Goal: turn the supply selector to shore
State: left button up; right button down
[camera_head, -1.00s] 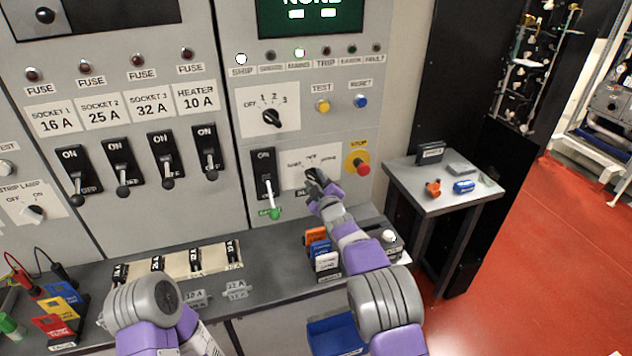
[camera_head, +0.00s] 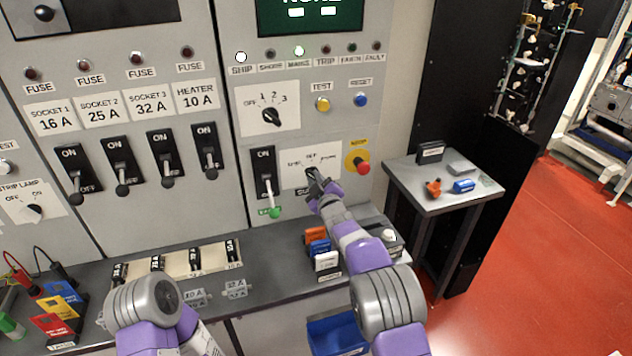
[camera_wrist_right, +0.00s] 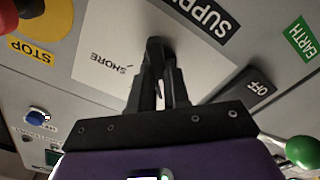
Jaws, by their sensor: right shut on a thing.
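The supply selector is on a white plate (camera_head: 296,175) low on the right panel, between the green-tipped main switch (camera_head: 266,180) and the red stop button (camera_head: 362,167). My right gripper (camera_head: 316,178) is at the selector and shut on its dark knob. The right wrist view shows the fingers (camera_wrist_right: 157,75) closed at the plate (camera_wrist_right: 105,75), with the SHORE label to their left. The fingers hide most of the knob, so I cannot tell exactly where it points. Of my left arm only a grey and purple part shows at the lower left; its gripper is not in view.
A rotary meter switch (camera_head: 271,116) sits above the selector. Under the panel, a grey bench (camera_head: 275,270) holds several coloured tags and fuses. A small side table (camera_head: 445,195) stands to the right. Red floor at the right is clear.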

jog(key=shift+d+m+b, duration=0.15)
jog(key=shift+m+b, duration=4.7)
jog(key=shift+m, duration=3.75)
jog(key=c, duration=1.1)
grip_release()
jog(key=v, duration=0.7)
jog(key=shift+s, duration=0.2)
jog(key=shift+r, duration=0.1)
